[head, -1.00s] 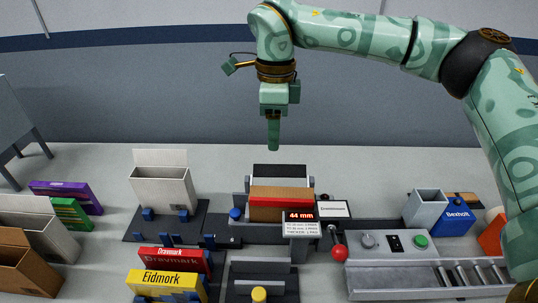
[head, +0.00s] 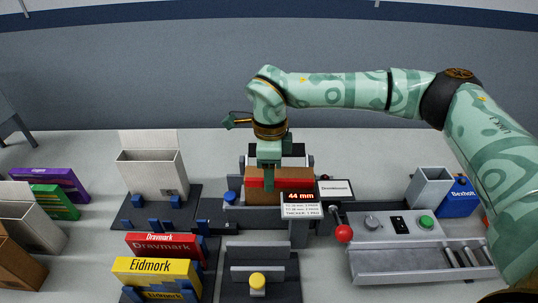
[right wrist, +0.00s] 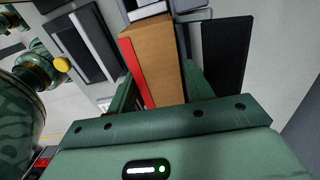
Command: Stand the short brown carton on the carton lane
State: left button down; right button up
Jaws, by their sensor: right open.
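A short brown open carton (head: 20,265) stands at the far left, cut off by the picture edge. A dark plate with blue stops (head: 125,222), possibly the carton lane, carries a tall white open carton (head: 150,175). My right gripper (head: 268,180) is open and pointing down over the central machine. In the right wrist view its fingers (right wrist: 158,80) lie on either side of a brown block with a red side (right wrist: 155,55); contact cannot be told. That block (head: 290,184) sits in the machine. My left gripper is out of view.
Red Draymark (head: 165,246) and yellow Eidmork (head: 155,272) boxes stand front left. A 44 mm display (head: 300,197), a red-knobbed lever (head: 343,233) and a grey control panel (head: 395,228) are at the right. A blue Bexholt box (head: 458,198) stands behind the panel.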

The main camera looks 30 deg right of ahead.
jog(key=shift+f, duration=0.45)
jog(key=c, duration=0.7)
jog(key=shift+o, duration=0.2)
jog(key=shift+r+p, duration=0.3)
jog(key=shift+p, duration=0.25)
jog(key=shift+f, duration=0.1)
jog(key=shift+w+p, duration=0.1)
jog(key=shift+p, duration=0.5)
dwell(0.6)
jog(key=shift+f, duration=0.1)
dwell(0.8)
